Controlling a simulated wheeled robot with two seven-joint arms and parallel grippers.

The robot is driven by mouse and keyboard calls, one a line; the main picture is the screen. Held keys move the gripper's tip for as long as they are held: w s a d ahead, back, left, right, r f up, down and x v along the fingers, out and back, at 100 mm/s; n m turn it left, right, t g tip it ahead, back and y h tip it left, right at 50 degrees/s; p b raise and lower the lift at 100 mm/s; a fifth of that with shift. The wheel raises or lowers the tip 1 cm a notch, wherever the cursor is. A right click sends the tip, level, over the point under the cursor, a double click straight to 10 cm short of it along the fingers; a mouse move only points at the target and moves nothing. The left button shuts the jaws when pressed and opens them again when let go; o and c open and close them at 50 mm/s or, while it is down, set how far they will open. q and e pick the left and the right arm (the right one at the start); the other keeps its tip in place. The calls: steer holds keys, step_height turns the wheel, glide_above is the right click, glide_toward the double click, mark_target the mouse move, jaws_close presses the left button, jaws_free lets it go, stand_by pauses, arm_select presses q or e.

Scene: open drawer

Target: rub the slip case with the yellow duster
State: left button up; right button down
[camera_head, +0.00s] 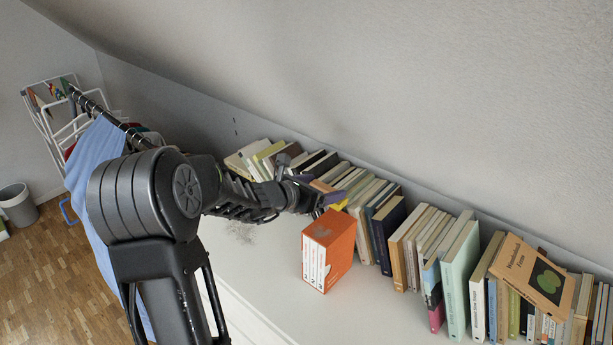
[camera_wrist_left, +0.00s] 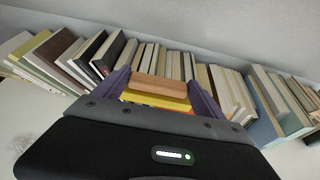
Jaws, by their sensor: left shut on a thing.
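The orange slip case (camera_head: 342,253) stands upright on the white surface in front of the book row, with white book spines in its open side. My left gripper (camera_head: 328,193) is just above and behind its top. The gripper is shut on the yellow duster (camera_head: 340,205). In the left wrist view the yellow duster (camera_wrist_left: 155,101), with a tan wooden-looking block (camera_wrist_left: 160,86) on it, sits between the two purple fingers. I cannot tell whether the duster touches the slip case. My right gripper is not in view.
A long row of books (camera_head: 405,240) leans along the sloped wall, close behind the slip case. A grey dusty patch (camera_head: 241,232) lies left of the case. The white top (camera_head: 375,315) is clear in front. A blue cloth (camera_head: 92,170) hangs at left.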

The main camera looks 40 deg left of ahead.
arm_select(q)
steer(key=shift+w+a+r+p, duration=0.1)
steer(key=shift+a+r+p, duration=0.1)
steer(key=shift+r+p, duration=0.55)
steer(key=shift+d+r+p, duration=0.1)
steer(key=shift+r+p, duration=0.65)
steer(key=shift+r, duration=0.75)
